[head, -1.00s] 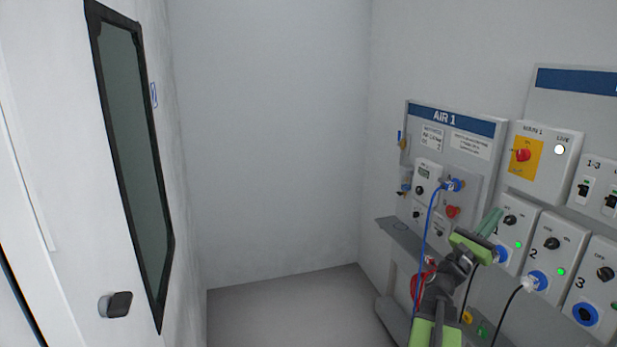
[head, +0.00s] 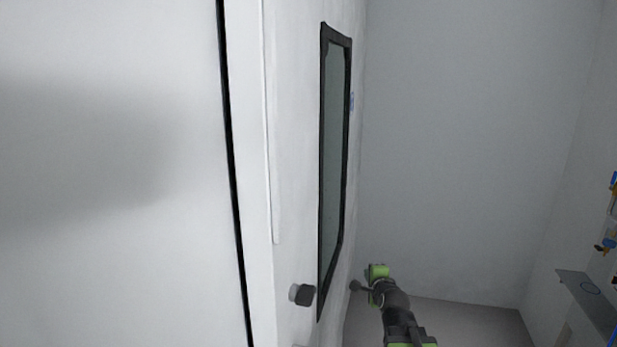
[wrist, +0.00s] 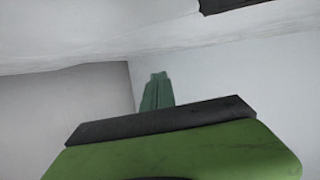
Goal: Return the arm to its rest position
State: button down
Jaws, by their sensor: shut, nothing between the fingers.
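My gripper (head: 378,270) shows at the lower middle of the head view, on my raised green and black arm, in front of the far wall and floor corner. In the wrist view its green fingers (wrist: 157,92) are together with nothing between them.
A door with a dark-framed window (head: 335,160) and a dark knob (head: 305,295) is left of my arm. A grey shelf (head: 585,300) and blue fittings (head: 611,190) are at the right edge. The floor (head: 470,318) between looks clear.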

jog(key=s+a+f+n+g, duration=0.3)
jog(key=s+a+f+n, duration=0.1)
jog(key=a+f+n, duration=0.1)
jog(key=s+f+n+g, duration=0.4)
jog(key=s+n+g, duration=0.1)
jog(key=s, duration=0.4)
jog(key=s+d+f+n+g, duration=0.1)
jog(key=s+f+n+g, duration=0.4)
jog(key=s+n, duration=0.3)
jog(key=shift+s+d+f+g, duration=0.2)
jog(key=shift+s+g, duration=0.1)
jog(key=shift+s, duration=0.6)
